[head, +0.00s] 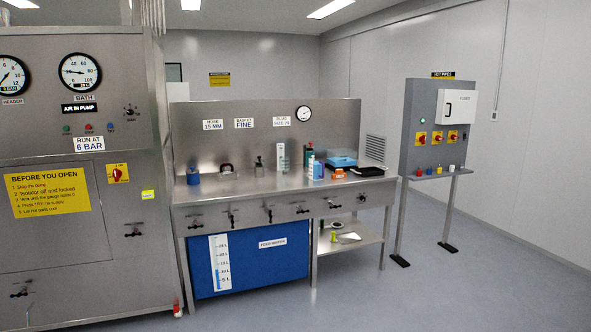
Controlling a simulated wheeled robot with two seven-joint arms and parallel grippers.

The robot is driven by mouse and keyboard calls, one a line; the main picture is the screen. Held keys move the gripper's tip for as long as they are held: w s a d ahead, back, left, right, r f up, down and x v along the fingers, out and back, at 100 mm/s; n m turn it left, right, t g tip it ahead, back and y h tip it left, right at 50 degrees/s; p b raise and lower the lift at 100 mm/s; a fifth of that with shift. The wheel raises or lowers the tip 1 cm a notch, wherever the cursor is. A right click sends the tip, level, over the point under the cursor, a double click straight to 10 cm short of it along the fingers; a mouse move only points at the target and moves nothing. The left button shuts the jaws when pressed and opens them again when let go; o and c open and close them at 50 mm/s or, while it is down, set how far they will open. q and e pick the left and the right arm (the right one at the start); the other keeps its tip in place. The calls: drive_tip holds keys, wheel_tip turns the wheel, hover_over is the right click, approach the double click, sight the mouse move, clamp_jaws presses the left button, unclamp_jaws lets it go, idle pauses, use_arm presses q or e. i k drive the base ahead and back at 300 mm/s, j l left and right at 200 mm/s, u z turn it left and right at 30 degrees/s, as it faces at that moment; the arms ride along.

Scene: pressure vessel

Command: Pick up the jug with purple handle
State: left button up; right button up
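I cannot make out a jug with a purple handle for certain at this size. A small blue item (319,171) stands among the bottles on the steel bench (235,187); its shape and any handle are too small to tell. A blue round container (193,177) stands at the left end of the bench. On the shelf under the bench's right part lies a white item (348,238) whose shape is unclear. Neither of my grippers shows in the head view.
The bench also holds a white bottle (281,157), a grey pump bottle (259,167), an orange box (339,174), a blue box (342,159) and a black tray (367,171). A steel cabinet (120,250) stands left, a grey switch panel (421,130) right. Floor at front right is clear.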

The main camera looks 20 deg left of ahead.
sight(316, 164)
drive_tip(key=i, duration=1.4)
